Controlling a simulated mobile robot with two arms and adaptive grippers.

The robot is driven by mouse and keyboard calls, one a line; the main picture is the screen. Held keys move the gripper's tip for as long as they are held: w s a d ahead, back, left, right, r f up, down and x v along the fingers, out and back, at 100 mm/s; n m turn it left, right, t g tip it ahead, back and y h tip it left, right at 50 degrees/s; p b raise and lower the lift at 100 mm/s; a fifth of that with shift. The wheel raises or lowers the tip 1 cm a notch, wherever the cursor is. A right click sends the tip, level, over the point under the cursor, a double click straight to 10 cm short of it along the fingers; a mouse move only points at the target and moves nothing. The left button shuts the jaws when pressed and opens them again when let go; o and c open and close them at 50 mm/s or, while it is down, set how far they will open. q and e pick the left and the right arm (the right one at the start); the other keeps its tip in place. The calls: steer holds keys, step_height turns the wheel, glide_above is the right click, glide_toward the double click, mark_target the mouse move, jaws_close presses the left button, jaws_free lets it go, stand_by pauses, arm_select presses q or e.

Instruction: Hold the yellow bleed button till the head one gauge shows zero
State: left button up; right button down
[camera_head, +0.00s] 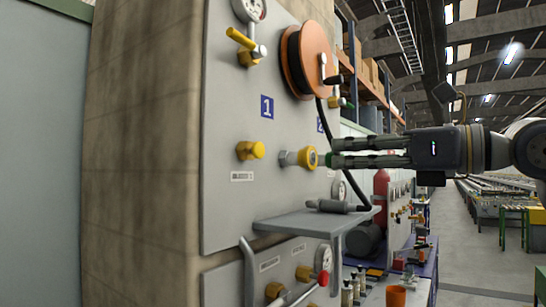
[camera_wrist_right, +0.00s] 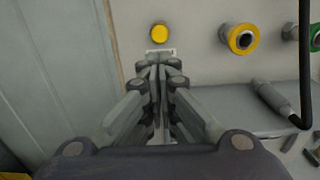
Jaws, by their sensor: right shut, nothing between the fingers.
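The yellow bleed button (camera_head: 250,150) sticks out of the grey panel, with a small label below it. It also shows in the right wrist view (camera_wrist_right: 159,34), just above and beyond my fingertips. A round white gauge (camera_head: 249,10) sits at the top of the panel, cut by the picture's edge, above the blue number 1 sign (camera_head: 267,107); its needle is too small to read. My right gripper (camera_head: 334,152) reaches in from the right, shut and empty. It also shows in the right wrist view (camera_wrist_right: 158,72). Its fingertips are apart from the button. My left gripper is out of view.
A yellow-ringed coupling (camera_head: 308,158) lies between the button and my fingertips in the head view. A hose reel (camera_head: 313,58) hangs above, with a black hose running down. A shelf (camera_head: 305,224) with a grey nozzle (camera_head: 330,206) juts out below. A yellow lever (camera_head: 242,40) is above.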

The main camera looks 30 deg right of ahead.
steer(key=p, duration=0.5)
glide_toward(260, 157)
steer(key=p+x, duration=0.2)
steer(key=x, duration=0.3)
steer(key=shift+w+p, duration=0.1)
steer(key=shift+p, duration=0.25)
steer(key=shift+p+x, duration=0.35)
steer(key=shift+x, duration=0.5)
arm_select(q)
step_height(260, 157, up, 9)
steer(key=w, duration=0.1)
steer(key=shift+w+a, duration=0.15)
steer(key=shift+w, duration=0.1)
arm_select(e)
steer(key=shift+w+a, duration=0.1)
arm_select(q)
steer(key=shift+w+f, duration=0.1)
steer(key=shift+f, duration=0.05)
arm_select(e)
steer(key=shift+f, duration=0.1)
